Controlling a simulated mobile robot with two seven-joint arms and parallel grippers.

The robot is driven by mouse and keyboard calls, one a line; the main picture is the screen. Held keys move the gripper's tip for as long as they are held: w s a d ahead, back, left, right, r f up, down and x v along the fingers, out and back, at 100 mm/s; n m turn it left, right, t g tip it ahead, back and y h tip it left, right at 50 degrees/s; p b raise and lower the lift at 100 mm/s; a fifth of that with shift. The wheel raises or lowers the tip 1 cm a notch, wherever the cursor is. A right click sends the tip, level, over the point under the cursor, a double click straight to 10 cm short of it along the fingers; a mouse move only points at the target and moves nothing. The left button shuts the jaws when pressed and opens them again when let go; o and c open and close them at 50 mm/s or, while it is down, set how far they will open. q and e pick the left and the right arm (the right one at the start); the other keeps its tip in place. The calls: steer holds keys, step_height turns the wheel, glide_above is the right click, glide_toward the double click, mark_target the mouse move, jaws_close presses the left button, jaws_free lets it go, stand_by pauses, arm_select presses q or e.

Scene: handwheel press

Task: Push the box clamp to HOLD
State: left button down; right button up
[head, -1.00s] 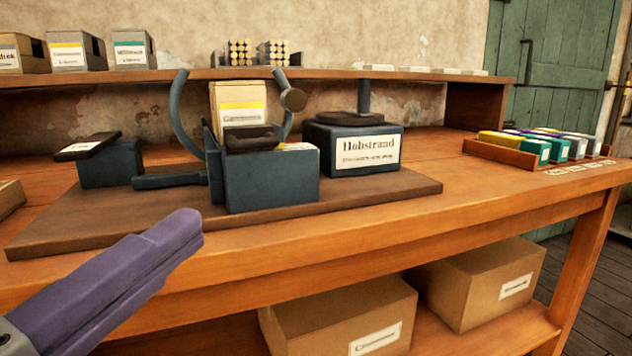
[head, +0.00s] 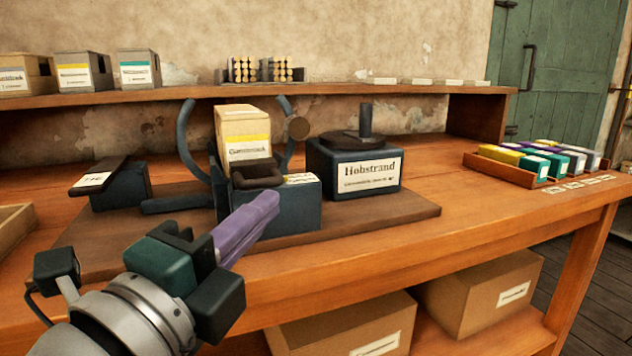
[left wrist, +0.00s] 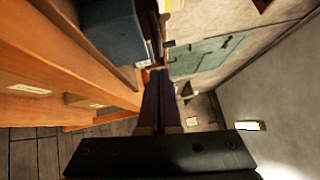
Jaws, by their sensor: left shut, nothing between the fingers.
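The box clamp looks like the dark sliding grip (head: 257,177) on top of a dark blue block (head: 300,208), with a small white label on the block's top to its right, too small to read. A cream box with a yellow stripe (head: 243,128) stands upright just behind the grip, inside the curved handwheel (head: 186,143). My left gripper (head: 270,203) has its purple fingers shut and empty, in front of the block and below the grip. I cannot tell whether they touch it. The left wrist view shows the fingers (left wrist: 158,98) beside a dark blue block (left wrist: 112,32). My right gripper is not seen.
The press stands on a brown board (head: 405,212) on the wooden bench. A blue unit marked Hobstrand (head: 362,182) is to the right, and a lever block (head: 120,190) to the left. A tray of coloured boxes (head: 480,165) is at the far right. Bench front is clear.

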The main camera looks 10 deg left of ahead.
mark_target(257, 177)
arm_select(q)
steer(key=shift+w+a+r, duration=0.15)
steer(key=shift+w+a, duration=0.55)
steer(key=shift+w, duration=0.05)
steer(key=shift+w+a, duration=0.65)
steer(key=shift+w, duration=0.3)
